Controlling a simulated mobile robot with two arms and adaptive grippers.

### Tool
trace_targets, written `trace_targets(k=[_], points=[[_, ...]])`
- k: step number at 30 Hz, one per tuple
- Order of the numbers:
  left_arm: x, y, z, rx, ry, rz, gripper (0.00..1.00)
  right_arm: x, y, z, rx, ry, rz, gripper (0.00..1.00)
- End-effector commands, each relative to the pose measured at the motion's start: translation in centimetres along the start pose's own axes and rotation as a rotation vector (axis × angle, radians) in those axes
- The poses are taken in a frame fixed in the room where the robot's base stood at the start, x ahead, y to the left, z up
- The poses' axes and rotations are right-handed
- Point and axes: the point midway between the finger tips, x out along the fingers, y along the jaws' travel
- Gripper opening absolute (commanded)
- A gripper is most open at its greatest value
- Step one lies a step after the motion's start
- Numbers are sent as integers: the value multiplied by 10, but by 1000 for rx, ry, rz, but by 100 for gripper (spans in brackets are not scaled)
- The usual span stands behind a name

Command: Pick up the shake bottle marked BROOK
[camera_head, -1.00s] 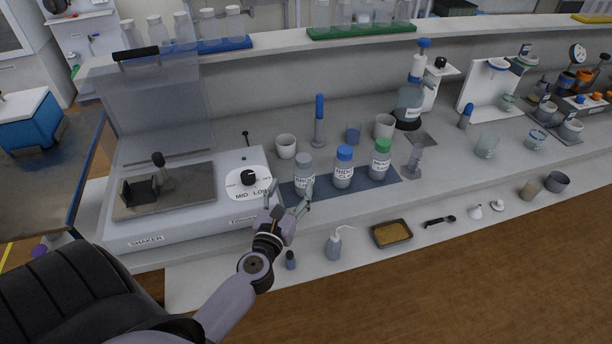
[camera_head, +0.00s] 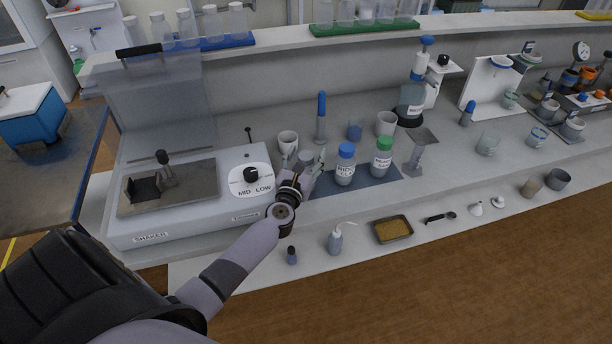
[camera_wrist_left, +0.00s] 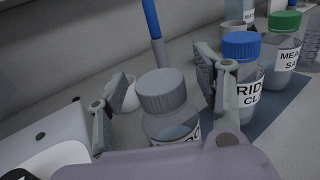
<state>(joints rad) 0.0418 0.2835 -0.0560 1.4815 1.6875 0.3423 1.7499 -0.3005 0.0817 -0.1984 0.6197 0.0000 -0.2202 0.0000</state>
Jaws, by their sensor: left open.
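The grey-capped shake bottle (camera_head: 305,158) stands at the left end of the dark mat, its label now hidden by my gripper in the head view; the earlier head frame shows lettering that looks like BROOK. In the left wrist view its grey cap (camera_wrist_left: 162,91) is between the fingers, with only a sliver of label showing. My left gripper (camera_head: 303,164) is open, one finger on each side of this bottle; I cannot tell whether either finger touches it. The blue-capped bottle (camera_head: 345,167) and the green-capped bottle (camera_head: 381,159) stand to its right. My right gripper is not in view.
The shaker (camera_head: 190,215) with its dial is just left of the gripper. A white cup (camera_head: 288,142) and a blue-handled tool (camera_head: 321,118) stand behind the bottle. The blue-capped bottle is close to the right finger.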

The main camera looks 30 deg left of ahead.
Motion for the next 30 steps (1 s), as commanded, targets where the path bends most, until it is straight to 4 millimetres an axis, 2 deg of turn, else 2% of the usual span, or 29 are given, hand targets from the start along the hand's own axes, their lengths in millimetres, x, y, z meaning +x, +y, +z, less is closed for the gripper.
trace_targets(k=[5, 30], points=[[0, 0, 0, 0, 0, 0, 62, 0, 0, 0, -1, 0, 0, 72], [-1, 0, 0, 0, 0, 0, 6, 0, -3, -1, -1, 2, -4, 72]])
